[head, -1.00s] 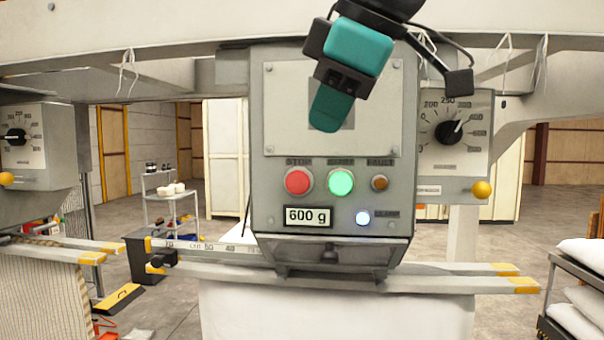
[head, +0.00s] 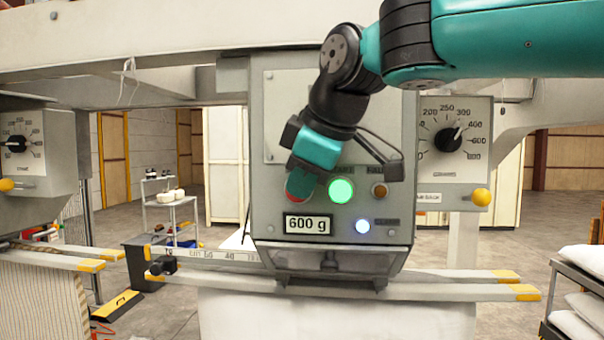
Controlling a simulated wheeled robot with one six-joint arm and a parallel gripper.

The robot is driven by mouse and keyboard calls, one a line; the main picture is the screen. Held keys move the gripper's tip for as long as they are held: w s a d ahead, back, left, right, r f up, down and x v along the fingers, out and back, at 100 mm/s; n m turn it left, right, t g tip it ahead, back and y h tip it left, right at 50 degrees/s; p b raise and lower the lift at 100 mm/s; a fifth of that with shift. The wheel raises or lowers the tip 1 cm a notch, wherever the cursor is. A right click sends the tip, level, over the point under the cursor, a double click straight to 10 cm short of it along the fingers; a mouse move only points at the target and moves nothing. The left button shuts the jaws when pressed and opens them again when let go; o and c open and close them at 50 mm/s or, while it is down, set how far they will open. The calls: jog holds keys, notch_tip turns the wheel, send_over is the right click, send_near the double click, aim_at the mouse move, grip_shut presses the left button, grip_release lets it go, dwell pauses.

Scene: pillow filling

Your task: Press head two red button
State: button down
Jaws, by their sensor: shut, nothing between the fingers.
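The grey control panel (head: 330,259) in the middle has a red stop button (head: 293,195), a lit green button (head: 341,190) and a small orange-brown button (head: 379,191) in a row. My gripper (head: 302,178) is shut and empty, its teal tip pointing down and left over the red button. It hides much of that button and its label; only a red sliver shows. I cannot tell whether the tip touches it.
The display (head: 308,225) reads 600 g, with a lit white-blue lamp (head: 362,226) to its right. A dial box (head: 455,150) with a yellow knob stands right of the panel. Another dial unit (head: 22,150) is at far left. White pillows (head: 588,300) lie on a rack at right.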

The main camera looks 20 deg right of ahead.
jog(key=shift+w+d, duration=0.35)
jog(key=shift+w, duration=0.35)
jog(key=shift+r, duration=0.1)
jog(key=shift+s+b, duration=0.15)
jog(key=shift+b, duration=0.15)
jog(key=s+r, duration=0.8)
jog(key=s, duration=0.1)
jog(key=shift+s+a+r+p, duration=0.15)
jog(key=shift+a+r+p, duration=0.05)
jog(key=shift+a+p, duration=0.15)
